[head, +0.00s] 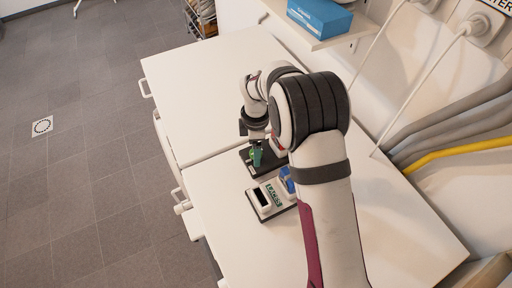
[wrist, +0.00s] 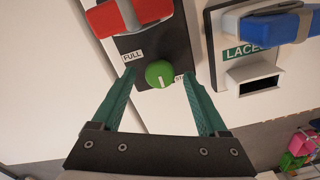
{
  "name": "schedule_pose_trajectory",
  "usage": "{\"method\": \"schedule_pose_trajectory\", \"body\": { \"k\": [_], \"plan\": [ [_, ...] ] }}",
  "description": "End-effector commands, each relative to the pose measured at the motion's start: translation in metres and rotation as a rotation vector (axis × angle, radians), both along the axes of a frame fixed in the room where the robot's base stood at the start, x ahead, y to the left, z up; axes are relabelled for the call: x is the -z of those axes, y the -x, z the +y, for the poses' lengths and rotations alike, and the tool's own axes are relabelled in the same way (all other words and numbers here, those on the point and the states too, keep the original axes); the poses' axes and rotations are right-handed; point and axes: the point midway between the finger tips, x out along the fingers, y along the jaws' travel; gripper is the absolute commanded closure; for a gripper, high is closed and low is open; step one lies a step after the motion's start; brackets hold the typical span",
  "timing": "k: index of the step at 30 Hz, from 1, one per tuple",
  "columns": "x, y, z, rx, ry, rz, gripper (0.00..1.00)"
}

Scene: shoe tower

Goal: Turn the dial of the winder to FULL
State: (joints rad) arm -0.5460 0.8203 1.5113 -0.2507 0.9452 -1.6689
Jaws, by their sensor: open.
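The winder (wrist: 153,108) is a dark panel with a red part (wrist: 128,12) on top. Its round green dial (wrist: 159,73) has a short white mark toward the lower edge in the wrist view. A FULL label (wrist: 132,56) is at the dial's upper left; another label, partly hidden by a finger, starts with "ST" at its right. My gripper (wrist: 158,78) is open, with one teal finger on each side of the dial and visible gaps between. In the head view my gripper (head: 257,156) is over the winder's dark base (head: 272,163), partly hidden by my arm.
Beside the winder stands a unit labelled LACES (wrist: 240,50) with a blue part (wrist: 270,25) and a dark window. It also shows in the head view (head: 263,199). The white worktop (head: 205,85) is clear at the far side. A blue box (head: 320,17) sits on a shelf.

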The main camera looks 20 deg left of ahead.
Motion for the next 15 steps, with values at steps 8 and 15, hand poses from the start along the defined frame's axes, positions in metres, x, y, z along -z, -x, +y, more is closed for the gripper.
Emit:
{"method": "schedule_pose_trajectory", "body": {
  "k": [8,15],
  "plan": [
    [0.0048,-0.0001,0.0000,0.001,0.000,-0.001,0.23],
    [0.0046,0.0000,-0.0001,0.001,0.000,-0.001,0.57]
  ]
}}
